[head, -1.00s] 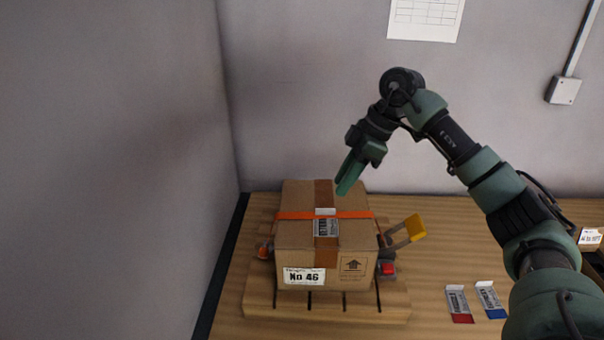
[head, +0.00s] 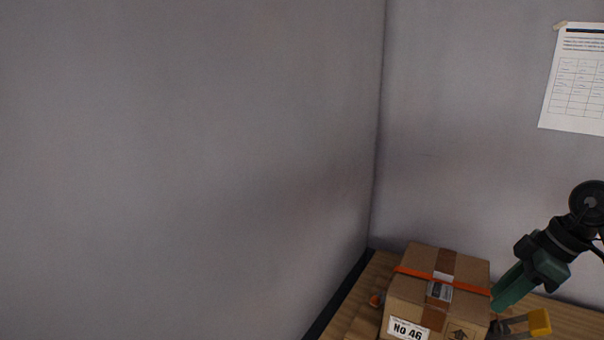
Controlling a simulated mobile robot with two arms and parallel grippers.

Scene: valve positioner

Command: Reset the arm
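My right gripper (head: 498,303) shows at the lower right, its green fingers pointing down and left beside the right edge of a cardboard box (head: 409,291). I see the fingers from the side, so I cannot tell whether they are open or shut, or whether they touch the box. An orange strap (head: 417,273) runs across the box top. A yellow-ended lever (head: 539,322) sticks out to the right of the box, just below the gripper. My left gripper is not in view.
The box stands on a wooden table (head: 370,285) whose dark left edge runs along a grey wall (head: 190,170). A printed sheet (head: 575,85) hangs on the back wall. The box's lower part is cut off by the frame.

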